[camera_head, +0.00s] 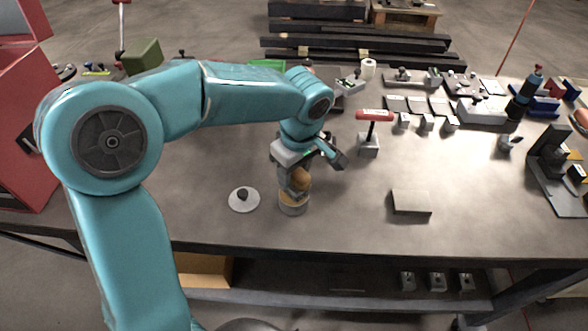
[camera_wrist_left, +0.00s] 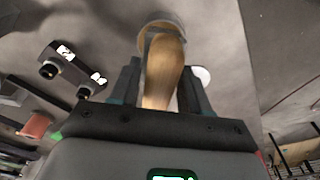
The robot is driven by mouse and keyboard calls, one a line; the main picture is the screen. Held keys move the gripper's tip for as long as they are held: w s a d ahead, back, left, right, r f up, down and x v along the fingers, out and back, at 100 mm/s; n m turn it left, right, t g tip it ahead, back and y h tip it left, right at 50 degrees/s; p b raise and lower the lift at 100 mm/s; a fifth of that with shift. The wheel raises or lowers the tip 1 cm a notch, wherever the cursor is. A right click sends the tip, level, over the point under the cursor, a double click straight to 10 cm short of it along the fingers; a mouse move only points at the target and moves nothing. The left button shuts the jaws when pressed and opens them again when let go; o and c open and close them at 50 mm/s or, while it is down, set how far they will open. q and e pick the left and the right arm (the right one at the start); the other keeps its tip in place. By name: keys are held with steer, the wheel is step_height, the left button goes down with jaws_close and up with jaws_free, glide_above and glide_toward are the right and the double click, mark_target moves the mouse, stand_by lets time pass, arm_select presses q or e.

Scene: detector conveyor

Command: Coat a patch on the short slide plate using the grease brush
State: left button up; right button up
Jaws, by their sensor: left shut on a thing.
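My left gripper (camera_head: 297,176) is shut on the wooden handle of the grease brush (camera_head: 301,181). The handle also shows between the fingers in the left wrist view (camera_wrist_left: 165,75). The brush stands over a round tin (camera_head: 293,206) near the front of the bench, its lower end at or in the tin; the bristles are hidden. The tin's rim shows behind the handle in the left wrist view (camera_wrist_left: 160,28). A flat grey-brown plate (camera_head: 411,202), which looks like the short slide plate, lies alone to the right. My right gripper is not in view.
A white lid (camera_head: 244,200) with a dark knob lies just left of the tin. Dark fixtures (camera_head: 554,170) stand at the right. The bench between tin and plate is clear.

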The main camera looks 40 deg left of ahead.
arm_select(q)
steer(key=shift+f+b, duration=0.6)
steer(key=shift+b, duration=0.05)
stand_by(1.5)
steer(key=shift+r, duration=0.1)
step_height(320, 180, up, 7)
steer(key=p, duration=0.5)
stand_by(0.4)
stand_by(0.5)
